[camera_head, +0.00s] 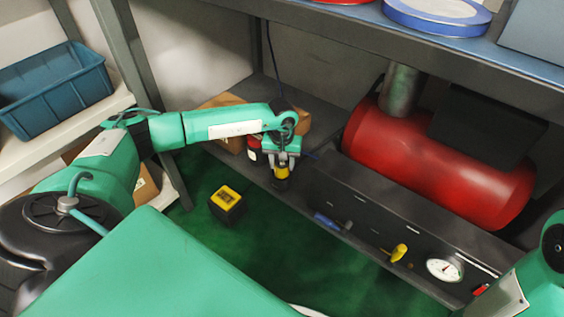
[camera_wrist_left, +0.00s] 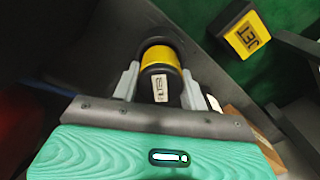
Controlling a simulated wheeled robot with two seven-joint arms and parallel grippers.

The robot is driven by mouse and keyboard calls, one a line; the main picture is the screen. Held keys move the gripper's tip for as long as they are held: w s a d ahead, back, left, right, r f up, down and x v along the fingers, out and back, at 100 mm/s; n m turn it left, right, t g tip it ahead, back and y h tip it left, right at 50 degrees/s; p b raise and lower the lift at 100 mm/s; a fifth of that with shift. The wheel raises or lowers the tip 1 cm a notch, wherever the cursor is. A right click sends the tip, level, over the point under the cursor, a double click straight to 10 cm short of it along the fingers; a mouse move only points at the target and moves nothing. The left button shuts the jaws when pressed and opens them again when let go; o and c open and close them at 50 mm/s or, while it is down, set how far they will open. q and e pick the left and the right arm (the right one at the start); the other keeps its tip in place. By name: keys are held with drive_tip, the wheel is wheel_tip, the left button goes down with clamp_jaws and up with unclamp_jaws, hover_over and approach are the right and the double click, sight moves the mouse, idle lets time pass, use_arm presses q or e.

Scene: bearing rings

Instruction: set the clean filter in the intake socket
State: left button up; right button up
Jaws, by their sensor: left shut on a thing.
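The filter, a small cylinder with black ends and a yellow band, shows in the head view (camera_head: 282,172) below the wrist of my left arm. In the left wrist view the filter (camera_wrist_left: 161,56) stands between the two grey fingers, with a white label facing the camera. My left gripper (camera_wrist_left: 159,82) is shut on it; in the head view the gripper (camera_head: 282,163) is over the dark lower shelf, left of the long dark panel. I cannot make out the intake socket in either view. My right gripper is out of view; only part of the right arm shows at the right edge.
A black box with a yellow top (camera_head: 227,198) sits on the green floor. A cardboard box (camera_head: 222,102) and a red-and-white can (camera_head: 253,151) are beside the gripper.

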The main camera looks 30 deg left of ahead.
use_arm(q)
drive_tip(key=shift+f+b, duration=0.35)
drive_tip(key=shift+f, duration=0.3)
idle(0.7)
drive_tip(key=o, duration=0.7)
